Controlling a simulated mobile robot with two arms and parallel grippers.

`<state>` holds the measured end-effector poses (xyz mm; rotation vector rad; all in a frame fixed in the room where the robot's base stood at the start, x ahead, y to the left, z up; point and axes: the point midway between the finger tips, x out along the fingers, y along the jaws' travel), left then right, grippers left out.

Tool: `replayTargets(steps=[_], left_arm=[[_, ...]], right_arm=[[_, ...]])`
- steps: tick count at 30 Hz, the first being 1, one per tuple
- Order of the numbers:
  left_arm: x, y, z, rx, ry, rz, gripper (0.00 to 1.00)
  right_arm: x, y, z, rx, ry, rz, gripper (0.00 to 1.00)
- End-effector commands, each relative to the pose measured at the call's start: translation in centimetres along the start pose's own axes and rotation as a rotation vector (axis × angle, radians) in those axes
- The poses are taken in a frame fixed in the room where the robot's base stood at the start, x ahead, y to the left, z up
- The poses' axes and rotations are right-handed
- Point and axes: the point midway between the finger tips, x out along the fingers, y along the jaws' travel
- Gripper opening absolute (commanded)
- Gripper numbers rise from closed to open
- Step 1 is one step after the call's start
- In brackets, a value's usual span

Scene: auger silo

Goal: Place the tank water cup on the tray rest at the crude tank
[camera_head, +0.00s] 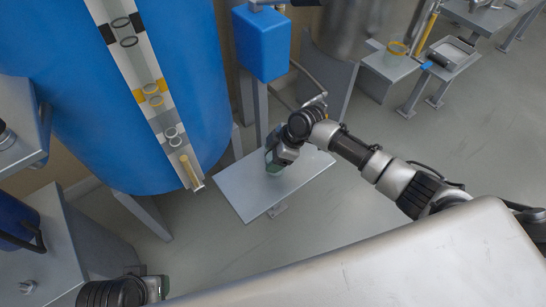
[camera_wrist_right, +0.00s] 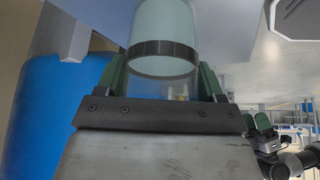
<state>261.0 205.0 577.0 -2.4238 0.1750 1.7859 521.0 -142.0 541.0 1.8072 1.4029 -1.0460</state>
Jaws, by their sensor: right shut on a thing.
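A pale, translucent cup with a dark band (camera_wrist_right: 163,48) is between the green fingers of my right gripper (camera_wrist_right: 163,80) in the wrist view; the gripper is shut on it. In the head view my right gripper (camera_head: 274,160) is low over a flat grey plate, the tray rest (camera_head: 233,190). The cup is mostly hidden there by the gripper, and I cannot tell whether it touches the plate. The large blue tank (camera_head: 190,60) stands left of the plate. My left gripper (camera_head: 163,287) is partly in view at the bottom left, its fingers unclear.
A blue box (camera_head: 262,42) on a grey post stands behind the plate. A sloping gauge strip (camera_head: 150,90) runs down the blue tank's front. A yellow-rimmed clear vessel (camera_head: 396,51) sits on a stand at the upper right. The floor right of the plate is clear.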

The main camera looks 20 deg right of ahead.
Motion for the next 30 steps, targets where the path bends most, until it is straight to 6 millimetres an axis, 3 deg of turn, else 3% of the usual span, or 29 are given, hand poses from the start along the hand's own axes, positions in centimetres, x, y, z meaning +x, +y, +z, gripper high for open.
replayTargets(steps=[12,13,18,30], left_arm=[[-0.47,-0.02,0.03,0.000,0.002,-0.001,0.57],[-0.60,-0.02,0.00,0.000,0.004,-0.001,0.57],[-0.64,-0.03,-0.02,-0.001,0.005,-0.001,0.57],[-0.27,-0.02,-0.06,0.000,0.002,0.000,0.57]], right_arm=[[0.38,0.00,0.19,0.000,0.001,0.000,0.39],[0.42,-0.02,0.24,0.000,0.000,0.000,0.70],[0.38,-0.02,0.21,0.000,0.000,0.000,0.94],[-0.56,0.03,0.09,-0.001,0.000,0.002,0.94]])
